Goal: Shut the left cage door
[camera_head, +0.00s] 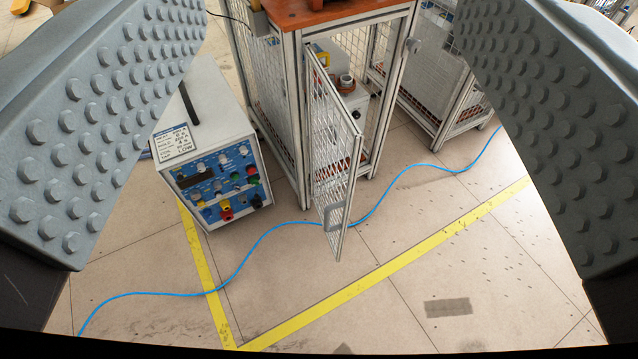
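The left cage door (331,150) is a mesh panel in a light metal frame. It hangs open, swung out toward me from the left post of the cage (300,110). A grey handle (336,215) sits low near its free edge. Through the open front I see a light-coloured device with a copper-coloured part (343,84) inside. My gripper (330,140) shows as two grey studded fingers, one at each side of the picture. They are wide apart with nothing between them close up. The door is farther off, in the gap, and neither finger touches it.
A blue-panelled power unit (215,165) stands left of the cage. A second mesh cage (440,95) stands to the right. A blue cable (270,235) crosses the floor, passing by the door's lower part. Yellow floor lines (400,265) run in front. The near floor is mostly clear.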

